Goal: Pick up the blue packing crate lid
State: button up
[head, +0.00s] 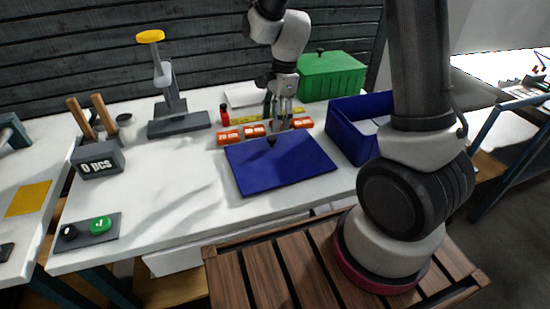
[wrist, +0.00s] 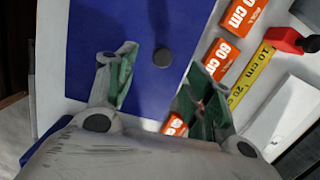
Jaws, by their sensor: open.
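The blue packing crate lid (head: 285,170) lies flat on the white table, a blue panel with a small dark round knob (head: 271,142) near its far edge. In the wrist view the lid (wrist: 98,28) fills the upper left and its knob (wrist: 162,57) shows between the fingers. My gripper (head: 279,122) is open and points down, above the table near the lid's far edge. In the wrist view its two green-padded fingers (wrist: 160,66) are apart with nothing held. The exact height above the knob is hard to tell.
An open blue crate (head: 348,140) stands right of the lid. A green lidded box (head: 333,80) is behind it. Several orange boxes (head: 229,137) and a yellow ruler (wrist: 252,78) lie along the lid's far edge.

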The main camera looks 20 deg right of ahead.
aim_at(272, 138)
jog(key=shift+f+m, duration=0.3)
jog(key=f, duration=0.4)
jog(key=a+f, duration=0.1)
jog(key=f, duration=0.2)
jog(key=shift+w+a+f, duration=0.1)
jog(key=shift+w, duration=0.05)
grip_shut()
